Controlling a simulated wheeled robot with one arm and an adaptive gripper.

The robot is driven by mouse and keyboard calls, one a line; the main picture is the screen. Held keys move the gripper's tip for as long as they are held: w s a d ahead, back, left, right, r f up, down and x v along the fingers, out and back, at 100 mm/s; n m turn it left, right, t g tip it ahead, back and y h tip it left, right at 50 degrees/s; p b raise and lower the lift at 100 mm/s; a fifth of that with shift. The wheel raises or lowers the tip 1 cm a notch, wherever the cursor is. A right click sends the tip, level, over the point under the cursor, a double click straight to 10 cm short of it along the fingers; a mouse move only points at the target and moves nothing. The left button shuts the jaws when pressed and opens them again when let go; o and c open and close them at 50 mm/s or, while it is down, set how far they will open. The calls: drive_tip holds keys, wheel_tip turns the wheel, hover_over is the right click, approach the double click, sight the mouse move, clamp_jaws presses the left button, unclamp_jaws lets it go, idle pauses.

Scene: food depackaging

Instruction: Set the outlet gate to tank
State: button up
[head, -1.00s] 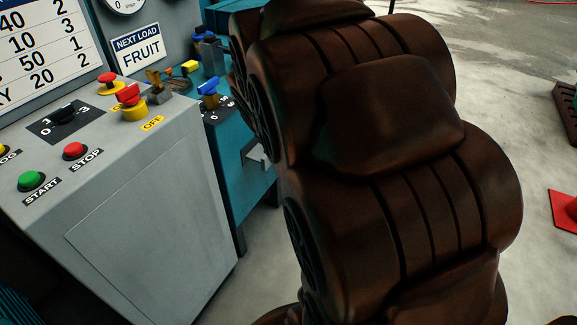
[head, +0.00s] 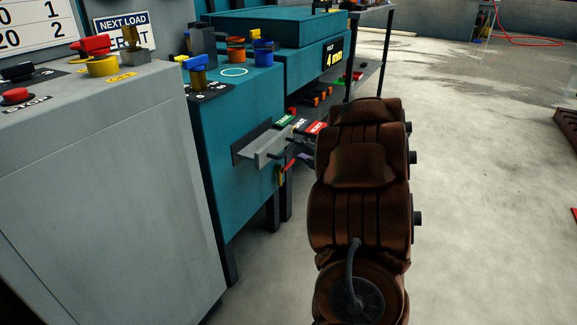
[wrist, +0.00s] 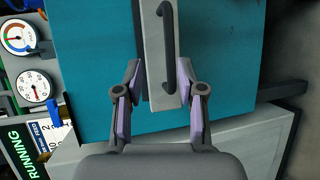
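A pale grey outlet part (head: 262,150) juts from the teal machine (head: 225,125) in the head view. Green (head: 285,120), dark and red (head: 316,127) labels sit just above it, too small to read surely. In the wrist view a pale grey plate (wrist: 153,65) with a dark bar handle (wrist: 168,45) stands against teal. My gripper (wrist: 161,80) is open, with purple-padded fingers spread on either side of the plate's lower end. I cannot tell whether they touch it. In the head view my gripper (head: 292,160) is beside the outlet, partly hidden by my arm.
A grey control cabinet (head: 110,170) with red and yellow controls stands to the left. A dark shelf (head: 368,65) holds coloured items behind my arm. Open concrete floor lies to the right, with a brown slatted object (head: 568,130) at the edge. Gauges (wrist: 18,35) show in the wrist view.

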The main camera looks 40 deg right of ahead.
sight(290, 150)
drive_tip(key=shift+n+t+y, duration=0.4)
drive_tip(key=w+f+b, duration=0.1)
drive_tip(key=w, duration=0.1)
drive_tip(key=w+f, duration=0.1)
drive_tip(key=w, duration=0.1)
drive_tip(key=w+f+b, duration=0.1)
drive_tip(key=w, duration=0.2)
drive_tip(key=shift+d+b, duration=0.3)
drive_tip(key=shift+d, duration=0.05)
clamp_jaws()
